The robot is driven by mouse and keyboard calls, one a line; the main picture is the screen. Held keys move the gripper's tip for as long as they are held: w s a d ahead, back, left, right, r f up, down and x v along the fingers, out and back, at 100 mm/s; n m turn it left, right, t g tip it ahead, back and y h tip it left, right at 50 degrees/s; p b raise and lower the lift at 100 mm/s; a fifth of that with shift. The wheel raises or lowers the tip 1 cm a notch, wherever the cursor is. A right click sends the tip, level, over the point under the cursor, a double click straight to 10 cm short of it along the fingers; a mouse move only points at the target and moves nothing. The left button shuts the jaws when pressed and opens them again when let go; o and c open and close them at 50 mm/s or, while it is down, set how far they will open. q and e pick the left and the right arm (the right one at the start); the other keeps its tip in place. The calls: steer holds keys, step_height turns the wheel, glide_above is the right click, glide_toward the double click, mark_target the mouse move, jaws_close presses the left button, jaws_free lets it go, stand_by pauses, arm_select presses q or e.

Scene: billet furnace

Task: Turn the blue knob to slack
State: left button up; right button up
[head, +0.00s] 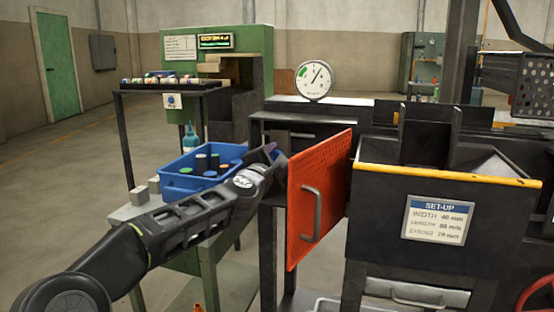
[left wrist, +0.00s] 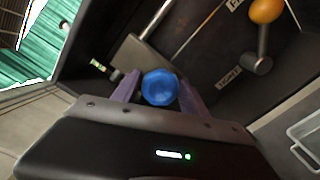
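The blue knob (left wrist: 160,87) shows in the left wrist view, between the two purple fingers of my left gripper (left wrist: 159,80). The fingers lie against its left and right sides, and I see no clear gap. In the head view my left gripper (head: 272,152) reaches to the left of the open orange door; the knob is hidden there. A plate reading "TIGHT" (left wrist: 228,80) is on the dark panel to the knob's right. No pointer on the knob is visible. My right gripper is not in view.
The orange door (head: 318,190) stands right of my left gripper. A blue bin (head: 180,186) with coloured cylinders is close to my left forearm. A lever with an orange ball (left wrist: 266,10) is on the panel. A round dial (head: 314,80) stands behind.

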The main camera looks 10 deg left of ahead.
arm_select(q)
steer(key=shift+o, duration=1.2)
steer(key=shift+s+b, duration=0.3)
steer(key=shift+s, duration=0.3)
steer(key=s+b, duration=0.2)
steer(key=s, duration=0.4)
steer(key=shift+s+a, duration=0.25)
steer(key=shift+s, duration=0.05)
